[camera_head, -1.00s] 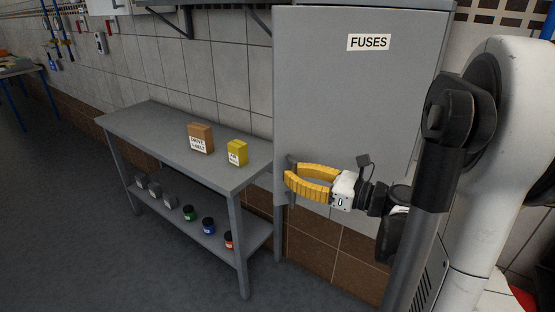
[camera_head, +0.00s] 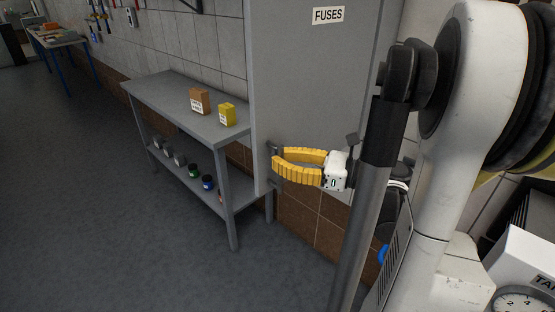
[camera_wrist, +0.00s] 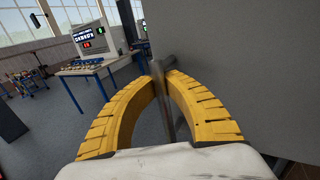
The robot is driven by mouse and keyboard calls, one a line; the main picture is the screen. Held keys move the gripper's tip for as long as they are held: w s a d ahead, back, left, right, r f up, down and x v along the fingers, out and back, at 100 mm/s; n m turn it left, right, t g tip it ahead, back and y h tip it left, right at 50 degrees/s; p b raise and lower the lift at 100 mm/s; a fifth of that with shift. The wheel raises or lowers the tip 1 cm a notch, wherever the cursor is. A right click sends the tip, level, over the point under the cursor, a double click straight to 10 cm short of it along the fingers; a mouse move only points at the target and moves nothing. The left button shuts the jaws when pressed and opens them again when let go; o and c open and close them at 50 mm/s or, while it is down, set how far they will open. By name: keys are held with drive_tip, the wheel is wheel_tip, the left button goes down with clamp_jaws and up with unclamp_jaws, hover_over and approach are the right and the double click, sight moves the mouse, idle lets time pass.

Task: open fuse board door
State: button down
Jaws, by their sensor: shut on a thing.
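The grey fuse board door (camera_head: 310,80) carries a "FUSES" label (camera_head: 328,15) in the head view. My gripper (camera_head: 277,160), with yellow ribbed fingers, is at the door's lower left part. It is shut on the door handle (camera_head: 273,180), a dark metal bar mostly hidden by the fingers. In the wrist view the fingertips of my gripper (camera_wrist: 163,85) meet around the handle (camera_wrist: 166,100), beside the grey door face (camera_wrist: 245,70) on the right. I cannot tell from these views whether the door stands ajar.
A grey shelf table (camera_head: 175,100) stands left of the fuse board, with a brown box (camera_head: 200,101) and a yellow box (camera_head: 227,115) on top and several small jars below. A dial scale (camera_head: 522,300) is at the lower right. Open floor (camera_head: 90,200) lies to the left.

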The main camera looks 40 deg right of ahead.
drive_tip(key=shift+d, duration=0.15)
drive_tip(key=c, duration=1.4)
unclamp_jaws()
drive_tip(key=shift+d, duration=0.1)
drive_tip(key=shift+s, duration=0.15)
drive_tip(key=v, duration=1.1)
drive_tip(key=shift+s+d, duration=0.1)
drive_tip(key=shift+s, duration=0.3)
